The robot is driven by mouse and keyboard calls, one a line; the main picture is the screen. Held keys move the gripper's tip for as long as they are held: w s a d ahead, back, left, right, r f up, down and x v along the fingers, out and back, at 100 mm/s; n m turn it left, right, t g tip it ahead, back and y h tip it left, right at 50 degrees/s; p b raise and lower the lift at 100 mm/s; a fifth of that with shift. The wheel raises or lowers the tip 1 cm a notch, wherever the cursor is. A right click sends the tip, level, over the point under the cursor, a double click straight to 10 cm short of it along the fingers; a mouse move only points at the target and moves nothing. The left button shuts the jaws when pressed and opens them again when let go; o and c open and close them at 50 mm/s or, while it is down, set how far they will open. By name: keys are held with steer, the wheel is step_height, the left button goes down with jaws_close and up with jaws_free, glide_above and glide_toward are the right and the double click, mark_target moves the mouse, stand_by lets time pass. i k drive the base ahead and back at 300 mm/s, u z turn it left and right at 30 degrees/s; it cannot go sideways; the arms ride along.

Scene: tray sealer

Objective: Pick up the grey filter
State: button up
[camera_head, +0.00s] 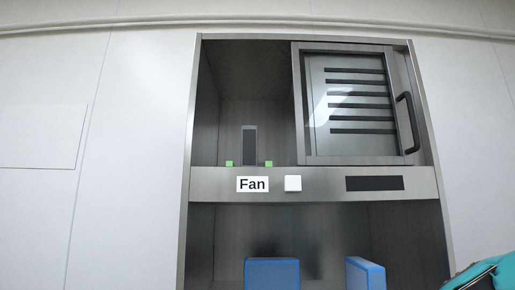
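A dark grey upright slab with a lighter edge, which looks like the grey filter (249,147), stands in the open upper left compartment of the metal cabinet. It is between two small green blocks, one at the left (229,163) and one at the right (269,163). Its front is unobstructed in this view. My gripper is not in view, so its opening and anything it holds cannot be seen.
A vented glass door (351,145) with a black handle (408,122) covers the upper right compartment. Below are a "Fan" label (252,184), a white button (293,183) and a dark panel (375,183). Blue blocks (272,273) (366,274) stand in the lower compartment.

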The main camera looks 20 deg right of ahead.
mark_target(249, 134)
steer(key=k, duration=0.75)
steer(key=u, duration=0.65)
steer(key=i, duration=1.5)
steer(key=z, duration=0.5)
